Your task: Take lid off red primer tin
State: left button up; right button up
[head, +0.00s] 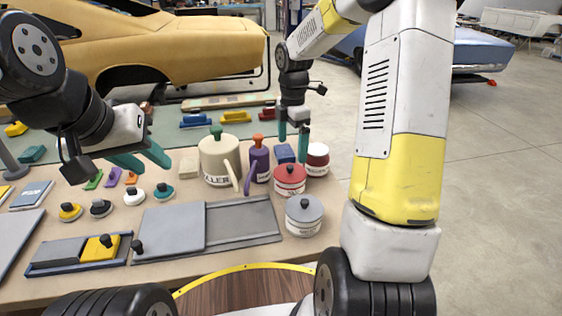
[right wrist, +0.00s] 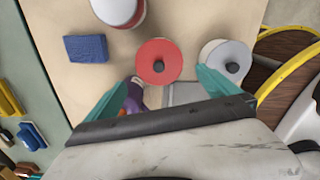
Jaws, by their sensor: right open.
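The red primer tin (head: 289,186) is a white tin with a red lid (head: 289,173) and a dark knob. The lid is on the tin and also shows in the right wrist view (right wrist: 158,62). My right gripper (head: 293,142) hangs above and just behind it with teal fingers apart and empty. In the right wrist view the gripper (right wrist: 168,84) has the red lid just beyond its fingertips, roughly between them, not touching as far as I can tell. My left gripper (head: 155,165) is open and empty over the left part of the table.
A grey-lidded tin (head: 304,216) stands in front of the red one, and a dark-red-topped tin (head: 317,157) behind right. A purple bottle (head: 258,160) and a cream jug (head: 216,158) stand left. A blue block (head: 284,152) lies behind. A grey tray (head: 240,220) lies in front.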

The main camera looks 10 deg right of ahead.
aim_at(290, 167)
jog(key=f, duration=0.8)
jog(key=shift+w+a+f, duration=0.1)
jog(key=shift+a+f, duration=0.05)
jog(key=shift+a, duration=0.1)
